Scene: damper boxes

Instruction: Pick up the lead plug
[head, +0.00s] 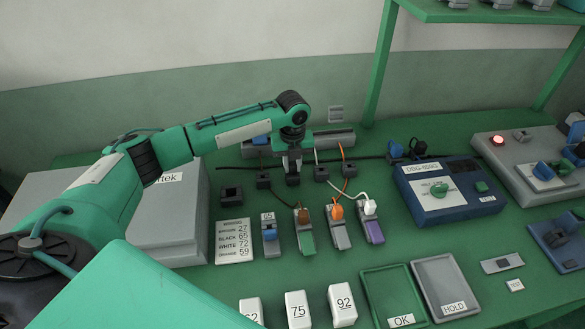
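I cannot tell for certain which plug is the lead plug. A brown plug (303,215), an orange plug (337,212) and a white plug (370,207) sit on small damper units, with thin leads running back from them. A blue-and-black plug (396,149) and a dark plug (418,147) stand at the back of the blue box (450,188). My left gripper (292,172) points down behind the damper units, over a row of dark blocks. Its fingertips blend with a dark block there, so its opening is unclear. My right gripper is out of view.
Dark blocks (263,180) (321,173) flank my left gripper. A grey case (172,240) stands left, beside a number card (233,242). Green OK (392,285) and grey HOLD (445,275) trays lie in front. A grey console (505,150) with a red light stands right.

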